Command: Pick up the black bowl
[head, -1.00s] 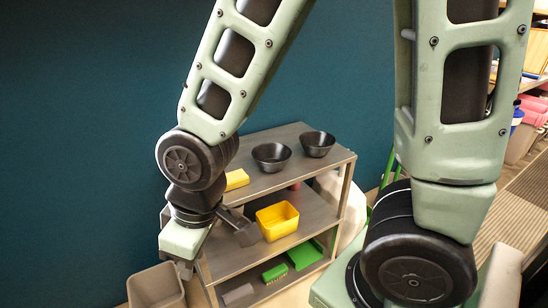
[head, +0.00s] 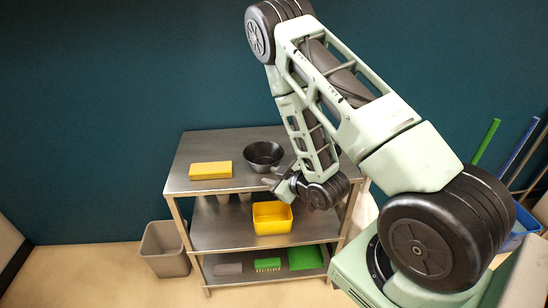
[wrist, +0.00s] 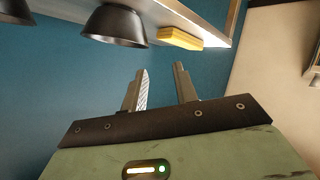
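A black bowl (head: 263,154) sits upright on the top shelf, right of a yellow block. In the wrist view the bowl (wrist: 117,27) is seen from its side at the upper left, beyond the fingers and apart from them. Part of a second dark bowl (wrist: 14,10) shows at that view's upper left corner; my arm mostly hides it in the head view. My gripper (head: 274,184) is at the front edge of the top shelf, just right of and nearer than the first bowl. In the wrist view its two fingers (wrist: 160,80) are apart with nothing between them.
The metal shelf unit (head: 215,228) holds a yellow block (head: 211,170) on top and a yellow bin (head: 272,218) on the middle shelf. Green items (head: 305,257) lie on the bottom shelf. A grey waste bin (head: 166,248) stands to the left.

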